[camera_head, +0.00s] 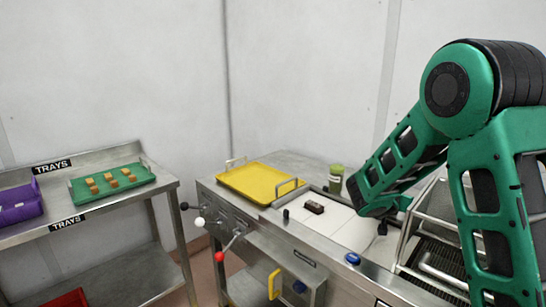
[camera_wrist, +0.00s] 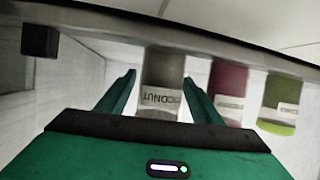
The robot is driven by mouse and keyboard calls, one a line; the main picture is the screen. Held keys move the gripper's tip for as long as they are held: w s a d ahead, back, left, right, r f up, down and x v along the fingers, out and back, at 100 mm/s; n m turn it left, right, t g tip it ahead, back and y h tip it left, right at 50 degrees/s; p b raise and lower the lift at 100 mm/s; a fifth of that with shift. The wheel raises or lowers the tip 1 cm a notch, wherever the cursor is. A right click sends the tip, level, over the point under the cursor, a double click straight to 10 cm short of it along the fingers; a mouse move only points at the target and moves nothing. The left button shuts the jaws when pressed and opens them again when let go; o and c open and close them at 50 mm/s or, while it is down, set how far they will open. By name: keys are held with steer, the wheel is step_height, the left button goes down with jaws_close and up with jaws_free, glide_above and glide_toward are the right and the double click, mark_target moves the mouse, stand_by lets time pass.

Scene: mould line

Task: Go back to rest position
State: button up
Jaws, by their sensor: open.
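My green arm reaches in from the right in the head view, its end low over the white worktop. My gripper (camera_wrist: 160,88) is open in the wrist view, with one green finger on either side. A greyish jar labelled COCONUT (camera_wrist: 162,72) shows between the fingers, its label upside down; a gap shows on each side of it, and its distance is unclear. A dark red jar (camera_wrist: 228,88) and a green jar (camera_wrist: 280,100) stand to its right. The fingertips are hard to make out in the head view.
On the steel bench are a yellow tray (camera_head: 256,176), a small dark brown block (camera_head: 314,207) and a green container (camera_head: 336,178) near my forearm. On the left, a steel trolley (camera_head: 115,213) holds a green tray (camera_head: 76,193) with several orange-brown pieces and a purple tray (camera_head: 20,212).

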steer(key=shift+x, duration=0.8)
steer(key=shift+w+r, duration=0.1)
steer(key=shift+r, duration=1.5)
steer(key=shift+f, duration=0.1)
